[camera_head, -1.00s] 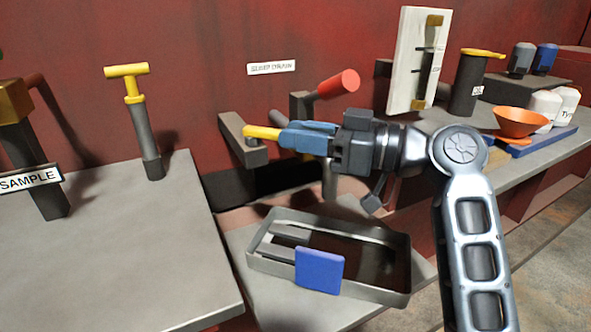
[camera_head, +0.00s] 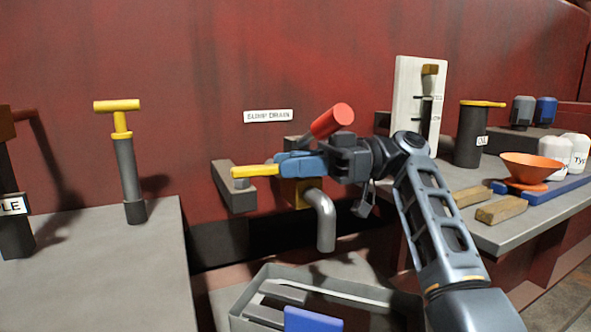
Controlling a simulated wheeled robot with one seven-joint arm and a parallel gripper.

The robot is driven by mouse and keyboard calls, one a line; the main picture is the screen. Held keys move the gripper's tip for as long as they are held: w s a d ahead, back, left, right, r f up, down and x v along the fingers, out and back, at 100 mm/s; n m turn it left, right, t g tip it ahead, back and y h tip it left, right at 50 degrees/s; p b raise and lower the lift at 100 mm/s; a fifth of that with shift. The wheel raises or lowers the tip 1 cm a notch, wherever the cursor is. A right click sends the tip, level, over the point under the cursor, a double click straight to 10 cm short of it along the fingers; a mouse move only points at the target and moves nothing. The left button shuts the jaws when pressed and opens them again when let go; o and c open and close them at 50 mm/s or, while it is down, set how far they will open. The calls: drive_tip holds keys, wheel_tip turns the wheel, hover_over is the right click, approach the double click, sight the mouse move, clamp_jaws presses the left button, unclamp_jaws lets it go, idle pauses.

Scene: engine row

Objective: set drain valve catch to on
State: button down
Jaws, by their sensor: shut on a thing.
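The yellow catch (camera_head: 252,172) is a short bar on a grey block (camera_head: 228,188) on the red wall, below the "SUMP DRAIN" label (camera_head: 268,116). My gripper (camera_head: 281,168), with blue fingers, is shut on the right end of the catch. The bar lies about level in the picture, its free end pointing left. A red handle (camera_head: 332,121) slants up to the right just behind my gripper. The grey drain spout (camera_head: 325,222) bends down below the gripper. The fingers hide the catch's gripped end and part of the valve.
A grey tray (camera_head: 262,284) with a blue piece (camera_head: 312,320) sits below the spout. A yellow-topped T-handle (camera_head: 124,150) stands on the left bench. The right bench holds an orange funnel (camera_head: 530,168), wooden blocks (camera_head: 500,211) and a dark cylinder (camera_head: 470,135).

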drive_tip(key=shift+a, duration=0.1)
idle(0.3)
drive_tip(key=c, duration=1)
unclamp_jaws()
